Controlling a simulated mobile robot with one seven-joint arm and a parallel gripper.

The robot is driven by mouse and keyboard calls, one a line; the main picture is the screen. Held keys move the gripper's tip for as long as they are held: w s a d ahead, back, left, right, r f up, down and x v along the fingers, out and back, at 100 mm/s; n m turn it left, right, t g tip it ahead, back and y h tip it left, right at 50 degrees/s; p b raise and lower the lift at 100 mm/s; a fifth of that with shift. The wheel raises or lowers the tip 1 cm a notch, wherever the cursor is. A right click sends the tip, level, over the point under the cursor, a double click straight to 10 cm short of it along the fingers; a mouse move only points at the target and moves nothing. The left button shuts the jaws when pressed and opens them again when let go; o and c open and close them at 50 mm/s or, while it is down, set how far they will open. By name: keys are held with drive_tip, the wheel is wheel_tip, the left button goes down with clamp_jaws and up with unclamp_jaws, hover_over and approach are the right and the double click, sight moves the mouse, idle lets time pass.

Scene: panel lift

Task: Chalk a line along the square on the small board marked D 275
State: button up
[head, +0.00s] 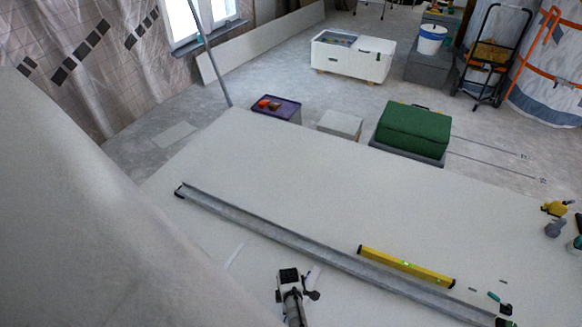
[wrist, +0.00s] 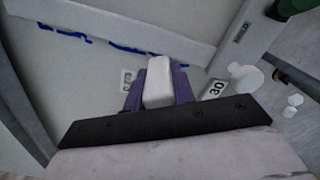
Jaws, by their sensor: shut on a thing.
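In the wrist view my gripper (wrist: 158,92) is shut on a white block (wrist: 158,82), likely the chalk, held between its purple fingers. Beyond it is a pale board surface (wrist: 75,80) with broken blue marks (wrist: 140,50). A long pale strip (wrist: 110,22) lies above these marks; I cannot tell for sure that it is the square. Whether the block touches the surface is unclear. A tag reading 30 (wrist: 216,89) is to the right of the fingers. No D 275 marking is readable. My gripper is not clearly identifiable in the head view.
In the head view a large white panel (head: 330,180) carries a long metal rail (head: 270,231) and a yellow level (head: 405,266). Small tools lie at its right end. A green case (head: 415,125) and a purple tray (head: 276,107) stand beyond. White bits (wrist: 245,76) lie right in the wrist view.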

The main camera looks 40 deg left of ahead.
drive_tip(key=shift+s+d, duration=0.1)
drive_tip(key=shift+s, duration=0.3)
drive_tip(key=shift+s, duration=0.1)
drive_tip(key=shift+s+d+p, duration=0.25)
drive_tip(key=shift+s+p, duration=0.4)
drive_tip(key=shift+s, duration=0.3)
drive_tip(key=shift+s+d+p, duration=0.25)
drive_tip(key=shift+s+p, duration=0.35)
drive_tip(key=shift+s, duration=0.35)
drive_tip(key=shift+r, duration=0.1)
drive_tip(key=shift+r+p, duration=0.55)
drive_tip(key=shift+r, duration=2.9)
